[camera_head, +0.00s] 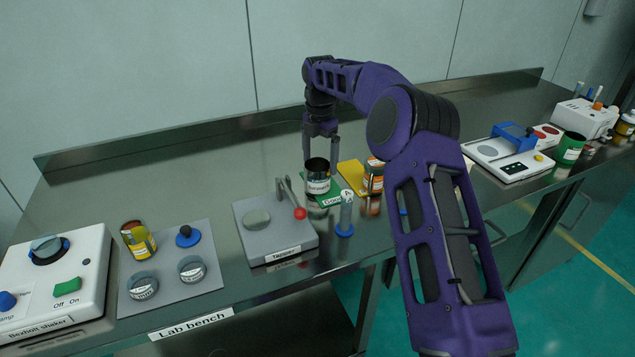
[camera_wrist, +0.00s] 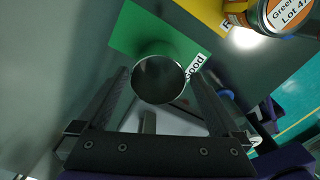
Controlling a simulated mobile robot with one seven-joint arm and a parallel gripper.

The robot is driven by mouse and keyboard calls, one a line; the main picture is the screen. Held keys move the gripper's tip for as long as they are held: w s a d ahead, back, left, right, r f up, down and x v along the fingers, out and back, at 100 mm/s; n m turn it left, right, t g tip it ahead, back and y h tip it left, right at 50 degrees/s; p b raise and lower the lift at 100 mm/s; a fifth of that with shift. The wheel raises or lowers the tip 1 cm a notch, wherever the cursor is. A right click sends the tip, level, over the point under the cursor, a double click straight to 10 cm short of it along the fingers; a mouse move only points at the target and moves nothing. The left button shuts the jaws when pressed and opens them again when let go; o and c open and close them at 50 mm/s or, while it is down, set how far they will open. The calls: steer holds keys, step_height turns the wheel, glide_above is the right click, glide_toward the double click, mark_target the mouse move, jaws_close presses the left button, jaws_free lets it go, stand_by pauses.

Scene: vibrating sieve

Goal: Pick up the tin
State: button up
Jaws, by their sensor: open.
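An open-topped dark metal tin with a white label (camera_head: 317,184) stands upright on the green mat (camera_head: 330,199) near the bench's middle. In the wrist view the tin (camera_wrist: 160,80) shows from above as a round opening on the green mat (camera_wrist: 128,38). My gripper (camera_head: 320,154) points down with its fingers apart, just above or around the tin's rim. In the wrist view the tin lies between the fingertips (camera_wrist: 161,76). I cannot tell whether either finger touches it.
A yellow mat (camera_head: 351,173) and an orange-labelled jar (camera_head: 373,177) are close on the right. A grey device with a red-knobbed lever (camera_head: 300,213) and a blue-based cylinder (camera_head: 346,215) stand close in front. A shaker (camera_head: 88,262) is at left. The bench behind is clear.

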mark_target(317, 178)
steer(key=shift+s+a+f+b, duration=0.1)
steer(key=shift+a+f, duration=0.05)
steer(key=shift+f, duration=0.9)
steer(key=shift+s+a+f+b, duration=0.15)
steer(key=shift+f, duration=0.85)
steer(key=shift+s+a+f+b, duration=0.1)
steer(key=shift+a+f, duration=0.05)
steer(key=shift+f, duration=0.9)
steer(key=shift+c, duration=0.2)
steer(key=c, duration=1.1)
